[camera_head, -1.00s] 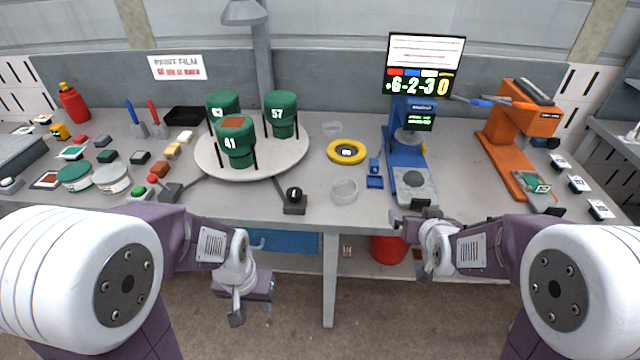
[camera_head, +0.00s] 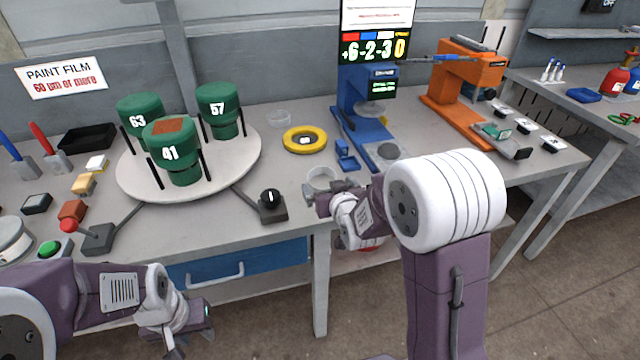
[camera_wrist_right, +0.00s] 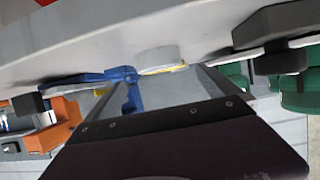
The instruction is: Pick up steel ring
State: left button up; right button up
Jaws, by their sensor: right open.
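A pale grey ring (camera_head: 321,178), which I take as the steel ring, lies near the table's front edge, in front of the yellow ring (camera_head: 305,140). It also shows in the right wrist view (camera_wrist_right: 160,57), just beyond the dark gripper body. My right gripper (camera_head: 318,200) is open and empty, close to the ring on its near side and apart from it as far as I can see. My left gripper (camera_head: 190,325) hangs in front of the table, near the blue drawer, with nothing seen in it; its jaw opening is unclear.
A black knob box (camera_head: 272,206) stands left of the ring. A blue gauge stand (camera_head: 358,110) and a small blue block (camera_head: 346,158) are to its right. A round white turntable (camera_head: 235,165) carries green cylinders. Another faint ring (camera_head: 279,118) lies behind the yellow one.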

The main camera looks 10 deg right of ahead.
aim_at(326, 187)
jog(key=x, duration=0.3)
jog(key=shift+s+a, duration=0.1)
jog(key=shift+w+d+f, duration=0.15)
jog(key=shift+w+d, duration=0.05)
jog(key=shift+w, duration=0.05)
jog(key=x, duration=0.5)
jog(key=shift+c, duration=1.2)
jog(key=c, duration=1.2)
